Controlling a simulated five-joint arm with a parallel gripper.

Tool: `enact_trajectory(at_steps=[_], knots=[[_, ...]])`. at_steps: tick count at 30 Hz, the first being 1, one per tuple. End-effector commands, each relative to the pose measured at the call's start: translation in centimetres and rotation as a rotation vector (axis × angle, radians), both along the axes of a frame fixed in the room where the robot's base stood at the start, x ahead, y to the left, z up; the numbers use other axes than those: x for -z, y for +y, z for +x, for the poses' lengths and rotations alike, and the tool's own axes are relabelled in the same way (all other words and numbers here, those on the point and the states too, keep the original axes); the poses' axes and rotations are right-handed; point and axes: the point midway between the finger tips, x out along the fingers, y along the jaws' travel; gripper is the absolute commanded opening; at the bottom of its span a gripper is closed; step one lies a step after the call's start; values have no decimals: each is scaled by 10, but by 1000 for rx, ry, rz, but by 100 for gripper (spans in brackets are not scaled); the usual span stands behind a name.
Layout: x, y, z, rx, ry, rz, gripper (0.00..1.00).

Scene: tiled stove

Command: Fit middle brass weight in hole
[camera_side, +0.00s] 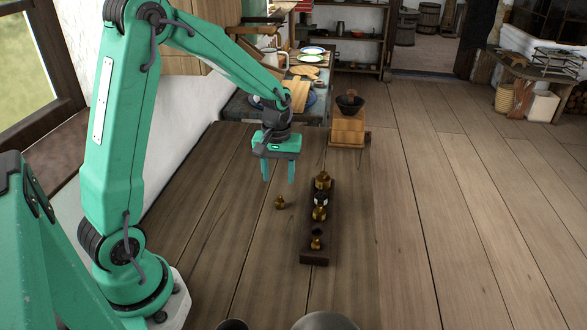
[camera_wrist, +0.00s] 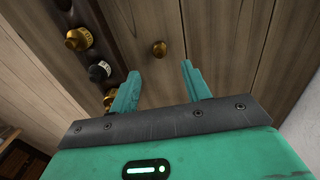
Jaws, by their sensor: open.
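The block holds brass weights and a black piece with a white band (camera_side: 320,200) in a row. An empty hole (camera_side: 317,232) shows between the smallest brass weight (camera_side: 315,244) and another brass weight (camera_side: 319,214).
Plates (camera_side: 311,58) and boards lie on a counter at the back. Dark round things show at the front edge. The tabletop left of the block is mostly clear.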

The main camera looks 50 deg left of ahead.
Motion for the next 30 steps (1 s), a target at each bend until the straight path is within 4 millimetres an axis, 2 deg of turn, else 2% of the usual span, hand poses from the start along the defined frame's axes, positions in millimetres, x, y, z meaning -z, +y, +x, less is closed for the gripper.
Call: enact_trajectory(at_steps=[8,16,26,30], knots=[[5,2,1,-10,6,-1,48],[26,1,1,-9,8,-2,48],[32,1,1,-8,6,-1,48],[43,1,1,-8,7,-1,48]])
